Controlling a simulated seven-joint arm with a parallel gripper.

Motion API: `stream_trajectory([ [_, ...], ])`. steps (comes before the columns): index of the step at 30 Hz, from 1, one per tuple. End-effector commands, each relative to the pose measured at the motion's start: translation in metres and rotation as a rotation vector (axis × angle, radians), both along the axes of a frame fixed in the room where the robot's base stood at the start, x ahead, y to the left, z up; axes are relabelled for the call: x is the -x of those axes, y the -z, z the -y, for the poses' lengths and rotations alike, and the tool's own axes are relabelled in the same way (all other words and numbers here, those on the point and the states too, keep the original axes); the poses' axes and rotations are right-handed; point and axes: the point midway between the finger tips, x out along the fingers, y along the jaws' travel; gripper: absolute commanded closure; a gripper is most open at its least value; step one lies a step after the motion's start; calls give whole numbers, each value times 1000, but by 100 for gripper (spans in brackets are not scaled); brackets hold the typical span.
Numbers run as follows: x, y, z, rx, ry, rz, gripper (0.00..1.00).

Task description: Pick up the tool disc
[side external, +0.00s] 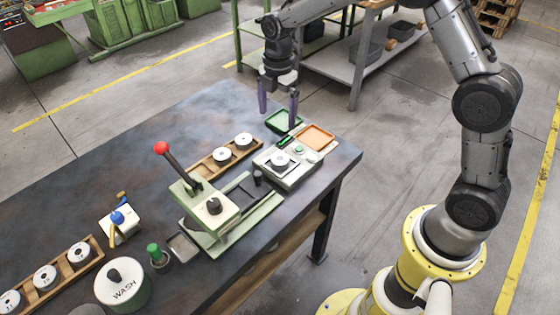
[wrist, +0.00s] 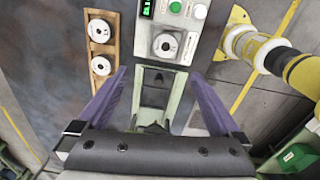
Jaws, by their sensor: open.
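Several white discs with dark centre holes are in view; I cannot tell which one is the tool disc. One disc (side external: 280,160) sits on a grey box-like device (side external: 290,174); it also shows in the wrist view (wrist: 166,45). Two more discs (side external: 222,155) (side external: 244,141) lie in a wooden rack (side external: 208,168), left of the device in the wrist view (wrist: 101,66). Others (side external: 45,278) lie in a second wooden rack (side external: 62,287) at the front left. My gripper (side external: 278,115) is open and empty, fingers pointing down, above the table's far end. Its purple fingers are spread apart in the wrist view (wrist: 158,75).
A green hand press (side external: 212,215) with a red-knobbed lever stands beside the device. Green (side external: 283,121) and orange (side external: 316,138) trays lie behind it. A WASH pot (side external: 124,285) and blue-topped fixture (side external: 118,222) stand at left. The table's left-back area is clear.

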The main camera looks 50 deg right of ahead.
Motion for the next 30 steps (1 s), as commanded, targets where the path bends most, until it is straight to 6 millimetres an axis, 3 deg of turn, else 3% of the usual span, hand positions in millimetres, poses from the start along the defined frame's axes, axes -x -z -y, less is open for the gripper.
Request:
stream_trajectory([
  [15, 4, 83, 0, 0, 2, -36, 0],
  [25, 5, 109, 1, 0, 2, -35, 0],
  [30, 8, 134, 4, 0, 3, -36, 0],
])
